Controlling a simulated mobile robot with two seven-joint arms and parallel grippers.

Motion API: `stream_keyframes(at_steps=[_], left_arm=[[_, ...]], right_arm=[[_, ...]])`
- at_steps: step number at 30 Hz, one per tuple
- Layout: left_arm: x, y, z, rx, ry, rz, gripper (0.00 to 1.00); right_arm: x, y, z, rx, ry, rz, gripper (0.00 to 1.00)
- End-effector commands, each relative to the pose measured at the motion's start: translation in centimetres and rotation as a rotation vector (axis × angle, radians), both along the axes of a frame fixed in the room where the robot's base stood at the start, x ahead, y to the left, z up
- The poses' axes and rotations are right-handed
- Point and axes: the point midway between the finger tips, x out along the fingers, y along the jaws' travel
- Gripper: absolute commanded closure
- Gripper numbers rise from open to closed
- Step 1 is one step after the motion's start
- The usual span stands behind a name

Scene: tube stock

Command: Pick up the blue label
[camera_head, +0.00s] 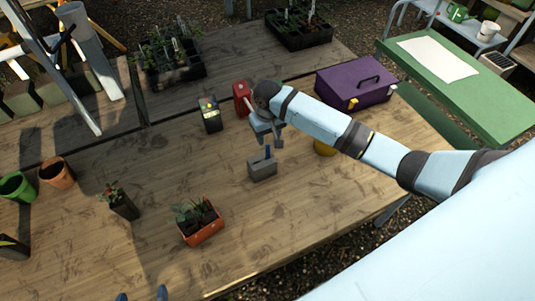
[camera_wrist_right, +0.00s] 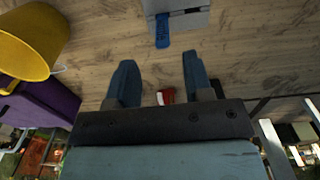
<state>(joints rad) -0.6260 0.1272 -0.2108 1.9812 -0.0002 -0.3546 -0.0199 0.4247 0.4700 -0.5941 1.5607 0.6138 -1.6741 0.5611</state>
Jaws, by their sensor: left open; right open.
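The blue label (camera_head: 267,152) stands upright in a small grey block (camera_head: 262,170) on the wooden table. In the right wrist view the blue label (camera_wrist_right: 162,32) projects from the grey block (camera_wrist_right: 190,20) at the top edge, beyond the fingertips. My right gripper (camera_head: 266,139) is open and empty above the table, just behind the block in the head view. Its two blue fingers (camera_wrist_right: 158,75) show apart in the wrist view, not touching the label. My left gripper (camera_head: 141,295) shows only as two separated fingertips at the bottom edge; it is open.
A yellow pot (camera_head: 325,147) is right of the block, partly behind my right arm. A purple toolbox (camera_head: 352,88), a red container (camera_head: 242,97) and a dark box (camera_head: 210,116) stand behind. An orange planter (camera_head: 202,228) is in front left. The table's front middle is clear.

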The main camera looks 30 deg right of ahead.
Motion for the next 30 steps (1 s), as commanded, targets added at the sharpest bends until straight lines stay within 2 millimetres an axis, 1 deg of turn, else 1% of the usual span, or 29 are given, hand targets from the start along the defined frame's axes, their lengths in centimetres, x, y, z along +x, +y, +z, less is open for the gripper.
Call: stream_keyframes(at_steps=[5,11,12,15,18,23,24,26,27,30], left_arm=[[0.0,0.0,0.2,0.000,0.000,0.000,0.05],[0.0,0.2,1.3,-0.004,0.003,0.008,0.05],[0.0,0.2,1.0,-0.006,0.006,0.012,0.05],[0.0,0.1,0.9,-0.016,0.013,0.024,0.05],[0.0,-0.2,0.6,-0.024,0.019,0.032,0.05],[0.0,-0.1,0.3,-0.023,0.022,0.032,0.05],[0.1,-0.1,0.3,-0.022,0.021,0.032,0.05],[0.1,-0.1,0.4,-0.022,0.020,0.031,0.05],[0.1,0.0,0.4,-0.021,0.019,0.031,0.05],[0.1,0.0,0.6,-0.020,0.017,0.030,0.05]], right_arm=[[-0.1,0.1,-0.5,0.000,0.001,0.000,0.53],[-0.8,0.5,-3.3,0.000,0.002,0.000,0.53],[-0.7,0.4,-3.9,0.000,0.002,-0.001,0.53],[-0.7,0.4,-5.0,0.000,0.001,-0.001,0.53],[-0.7,0.5,-5.4,0.000,-0.001,0.000,0.53],[-0.7,0.4,-5.4,0.000,-0.001,0.000,0.53],[-0.7,0.4,-5.4,0.000,-0.001,0.000,0.58],[-0.7,0.4,-5.4,0.000,-0.001,0.000,0.72],[-0.7,0.4,-5.4,0.000,-0.001,0.000,0.81],[-0.6,0.4,-5.4,0.000,-0.001,0.000,1.00]])
